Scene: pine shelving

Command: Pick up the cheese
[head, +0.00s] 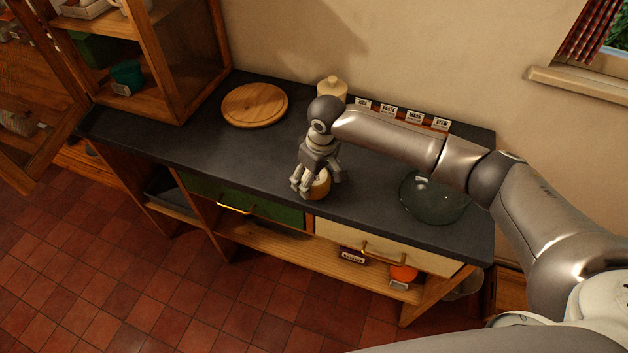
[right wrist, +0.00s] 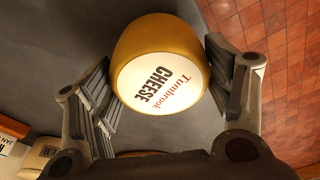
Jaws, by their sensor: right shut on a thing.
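The cheese (head: 319,188) is a round yellow wheel with a white label, at the front edge of the dark counter (head: 240,160). In the right wrist view the cheese (right wrist: 160,68) sits between the two fingers, its label reading "Tumbrook CHEESE". My right gripper (head: 315,184) comes down over it from above and is shut on it; it also shows in the right wrist view (right wrist: 163,85). I cannot tell whether the cheese still touches the counter. My left gripper is not in view.
A round wooden board (head: 254,105) lies at the back left of the counter. A glass bowl (head: 434,197) stands at the right, under my arm. Labelled boxes (head: 388,112) and a cream jar (head: 332,88) line the wall. An open cabinet (head: 150,50) stands at the left.

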